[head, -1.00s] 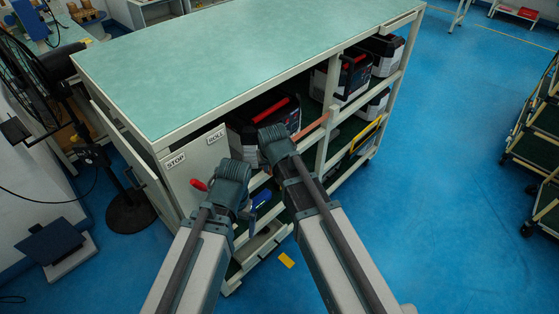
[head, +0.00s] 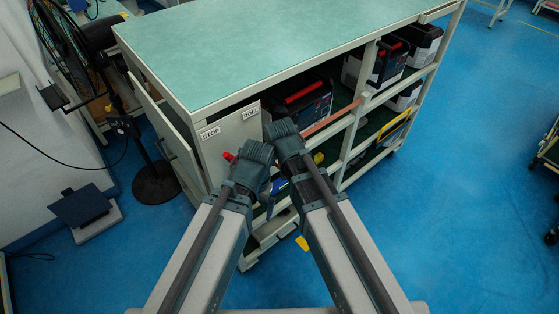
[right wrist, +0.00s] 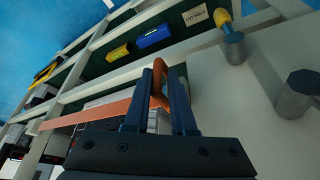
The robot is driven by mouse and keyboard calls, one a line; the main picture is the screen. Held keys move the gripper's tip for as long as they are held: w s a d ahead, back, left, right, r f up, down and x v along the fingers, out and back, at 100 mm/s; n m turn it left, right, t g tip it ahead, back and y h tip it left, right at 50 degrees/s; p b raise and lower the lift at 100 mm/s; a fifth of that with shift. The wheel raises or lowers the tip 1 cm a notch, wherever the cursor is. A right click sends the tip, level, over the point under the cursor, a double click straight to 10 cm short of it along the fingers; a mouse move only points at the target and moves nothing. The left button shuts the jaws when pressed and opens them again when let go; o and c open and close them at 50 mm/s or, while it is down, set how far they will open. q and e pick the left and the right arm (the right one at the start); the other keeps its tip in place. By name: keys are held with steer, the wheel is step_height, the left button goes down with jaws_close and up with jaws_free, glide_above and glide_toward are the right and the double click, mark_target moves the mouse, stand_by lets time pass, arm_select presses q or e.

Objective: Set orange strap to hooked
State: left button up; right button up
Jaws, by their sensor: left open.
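The orange strap (head: 330,119) runs along the open front of the rack, near the end panel. In the right wrist view the strap (right wrist: 85,115) stretches from a left post to my right gripper (right wrist: 162,82), whose fingers close around its orange loop end (right wrist: 158,88). In the head view my right gripper (head: 280,130) is at the panel's edge, its fingertips hidden. My left gripper (head: 258,152) is just below it, open, fingers hidden by the wrist.
The green-topped rack (head: 200,104) holds black-and-white units with red handles (head: 312,92). Its panel has STOP (head: 211,133) and ROLL (head: 250,113) labels. Blue (right wrist: 155,36) and yellow (right wrist: 118,53) items lie on a lower shelf. A fan stand (head: 154,184) is at left.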

steer(key=o, duration=0.3)
arm_select(q)
steer(key=shift+a, duration=0.1)
steer(key=shift+r, duration=0.15)
arm_select(e)
steer(key=shift+r, duration=0.1)
